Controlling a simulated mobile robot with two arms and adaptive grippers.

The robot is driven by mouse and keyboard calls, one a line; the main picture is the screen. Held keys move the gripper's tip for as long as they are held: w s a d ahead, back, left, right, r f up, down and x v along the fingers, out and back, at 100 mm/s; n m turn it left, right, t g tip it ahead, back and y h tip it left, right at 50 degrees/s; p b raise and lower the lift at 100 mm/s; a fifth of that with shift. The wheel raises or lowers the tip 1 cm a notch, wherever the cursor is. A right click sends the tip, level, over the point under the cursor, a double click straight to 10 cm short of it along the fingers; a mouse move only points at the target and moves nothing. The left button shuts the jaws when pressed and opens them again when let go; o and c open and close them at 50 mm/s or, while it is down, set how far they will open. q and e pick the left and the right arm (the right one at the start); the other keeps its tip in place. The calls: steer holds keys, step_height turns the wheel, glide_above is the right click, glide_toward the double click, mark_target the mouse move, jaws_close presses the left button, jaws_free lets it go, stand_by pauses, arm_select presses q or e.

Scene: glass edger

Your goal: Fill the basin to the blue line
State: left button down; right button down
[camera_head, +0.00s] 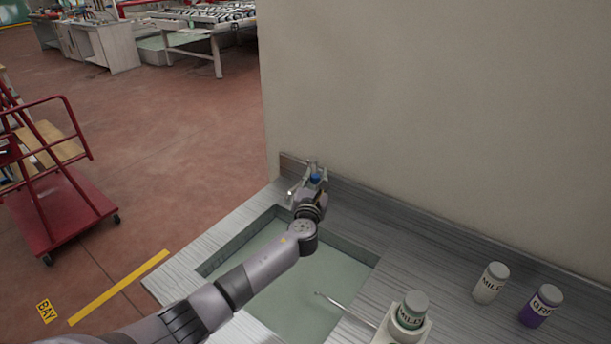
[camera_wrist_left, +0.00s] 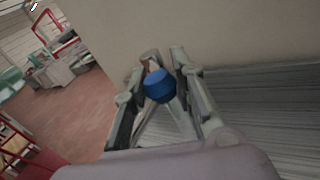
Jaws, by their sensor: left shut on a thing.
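The basin (camera_head: 232,243) is a rectangular recess in a grey streaked counter, with a pale green floor. I cannot make out a blue line or a water level in it. A tap with a blue knob (camera_head: 316,177) stands at the basin's far end by the wall. My left gripper (camera_head: 309,186) reaches over the basin and is shut on this blue knob. In the left wrist view the blue knob (camera_wrist_left: 159,86) sits between the two fingers of the left gripper (camera_wrist_left: 161,68). My right gripper is not in view.
A white bottle (camera_head: 490,284) and a purple bottle (camera_head: 540,306) stand farther right. A red cart (camera_head: 60,210) is on the floor at left.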

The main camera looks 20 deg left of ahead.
arm_select(q)
steer(key=shift+w+d+n+g+y, duration=0.4)
steer(key=shift+d+n+y, duration=0.25)
steer(key=shift+y, duration=0.35)
steer(key=c, duration=1.3)
jaws_free()
steer(key=v, duration=1.2)
